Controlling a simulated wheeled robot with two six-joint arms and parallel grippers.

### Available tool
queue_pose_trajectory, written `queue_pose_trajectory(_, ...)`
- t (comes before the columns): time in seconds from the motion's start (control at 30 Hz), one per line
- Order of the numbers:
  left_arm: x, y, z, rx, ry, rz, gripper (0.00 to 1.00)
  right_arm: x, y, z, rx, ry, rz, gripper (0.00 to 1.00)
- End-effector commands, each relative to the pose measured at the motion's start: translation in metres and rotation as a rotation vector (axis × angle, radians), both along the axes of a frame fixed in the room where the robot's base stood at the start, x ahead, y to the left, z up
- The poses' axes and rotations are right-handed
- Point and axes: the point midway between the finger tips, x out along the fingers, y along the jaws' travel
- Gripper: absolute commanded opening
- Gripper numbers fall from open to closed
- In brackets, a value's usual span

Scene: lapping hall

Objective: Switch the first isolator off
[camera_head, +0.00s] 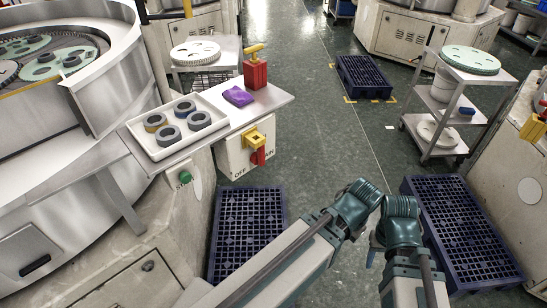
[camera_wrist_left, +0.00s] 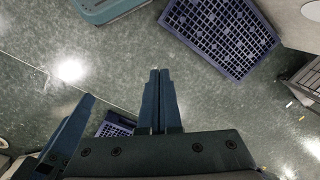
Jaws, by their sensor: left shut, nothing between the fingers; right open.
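The near isolator is a yellow fitting (camera_head: 254,139) with a red handle (camera_head: 258,157) on a pale box (camera_head: 231,154) below the tray table. OFF is lettered at the box's lower left and ON at its right. The handle hangs downward, slightly tilted; its exact setting is unclear. My left gripper (camera_wrist_left: 159,72) is shut and empty over the floor in the left wrist view; in the head view I cannot make it out. My right gripper (camera_head: 373,249) is open, small and partly hidden by my arm at the lower middle. Both are well apart from the isolator.
A white tray (camera_head: 139,137) with grey rings, a purple cloth (camera_head: 238,96) and a red block (camera_head: 255,74) sit above the box. A green button (camera_head: 185,177) is left of it. Blue pallets (camera_head: 245,228) (camera_head: 467,236) lie on the floor. Another yellow-red fitting (camera_head: 534,126) is far right.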

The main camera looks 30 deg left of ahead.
Motion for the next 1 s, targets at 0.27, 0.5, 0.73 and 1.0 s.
queue_pose_trajectory(0.27,0.011,0.015,-0.085,-0.019,-0.013,0.049,0.00,0.000,0.000,-0.084,0.000,0.000,0.001,0.50)
queue_pose_trajectory(0.5,0.034,0.051,-0.121,-0.027,-0.046,0.146,0.00,0.000,0.000,-0.121,0.000,0.000,0.001,0.50)
queue_pose_trajectory(0.73,0.073,0.125,-0.117,0.137,-0.097,0.233,0.00,0.000,0.000,-0.122,0.000,0.000,0.001,0.50)
queue_pose_trajectory(1.0,0.102,0.175,-0.090,0.452,-0.123,0.210,0.00,0.000,0.000,-0.122,0.000,0.000,0.001,0.50)
